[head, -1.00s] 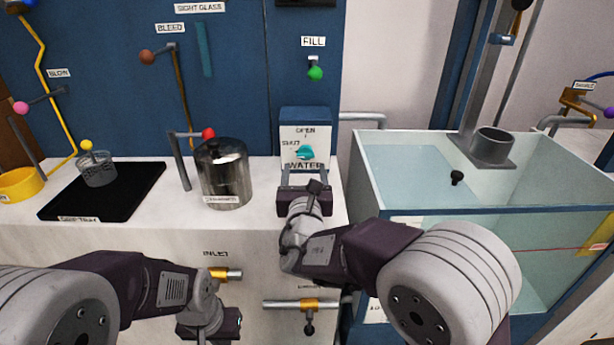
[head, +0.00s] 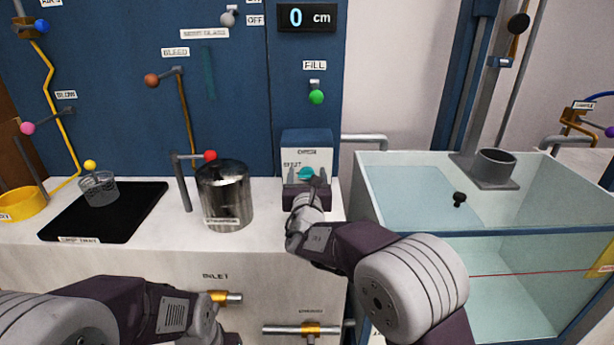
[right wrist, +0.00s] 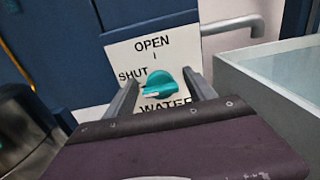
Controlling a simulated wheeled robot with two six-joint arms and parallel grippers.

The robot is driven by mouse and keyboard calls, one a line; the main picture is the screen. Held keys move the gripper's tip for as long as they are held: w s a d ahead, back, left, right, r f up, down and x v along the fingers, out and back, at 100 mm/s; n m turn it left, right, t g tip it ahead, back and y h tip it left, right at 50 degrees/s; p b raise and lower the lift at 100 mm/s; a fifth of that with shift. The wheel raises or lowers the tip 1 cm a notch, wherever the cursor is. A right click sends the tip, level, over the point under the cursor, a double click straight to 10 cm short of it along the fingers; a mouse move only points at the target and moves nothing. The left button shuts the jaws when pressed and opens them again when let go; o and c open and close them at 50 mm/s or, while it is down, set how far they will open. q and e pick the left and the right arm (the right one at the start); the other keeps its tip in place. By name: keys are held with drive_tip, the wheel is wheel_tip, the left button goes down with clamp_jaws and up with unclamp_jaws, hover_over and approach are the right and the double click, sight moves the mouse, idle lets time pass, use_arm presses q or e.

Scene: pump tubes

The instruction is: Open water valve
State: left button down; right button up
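In the right wrist view the knob (right wrist: 166,86) shows with the words OPEN above, SHUT to the left and WATER below. Its narrow end points left, towards the SHUT side. My right gripper (right wrist: 163,84) is open, with one finger on each side of the knob. A gap shows on both sides, wider on the right. In the head view the right gripper (head: 306,185) partly hides the plate. My left gripper is below the picture; only its arm shows.
A metal pot (head: 224,195) stands left of the valve, beside a red-knobbed post (head: 183,180). A glass tank (head: 470,215) is to the right. A green FILL knob (head: 316,97) is above. A display (head: 307,17) reads 0 cm.

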drive_tip(key=c, duration=1.2)
drive_tip(key=shift+f+b, duration=0.2)
drive_tip(key=shift+b, duration=0.4)
drive_tip(key=m+b, duration=0.5)
drive_tip(key=b, duration=0.2)
drive_tip(key=m+b, duration=0.6)
drive_tip(key=b, duration=0.2)
drive_tip(key=shift+d+f, duration=0.15)
drive_tip(key=shift+f, duration=0.05)
drive_tip(key=m+b, duration=0.2)
drive_tip(key=m, duration=0.1)
drive_tip(key=shift+m+b, duration=0.3)
drive_tip(key=shift+r+m+b, duration=0.1)
drive_tip(key=shift+m+b, duration=0.85)
drive_tip(key=shift+m, duration=0.65)
drive_tip(key=o, duration=1.4)
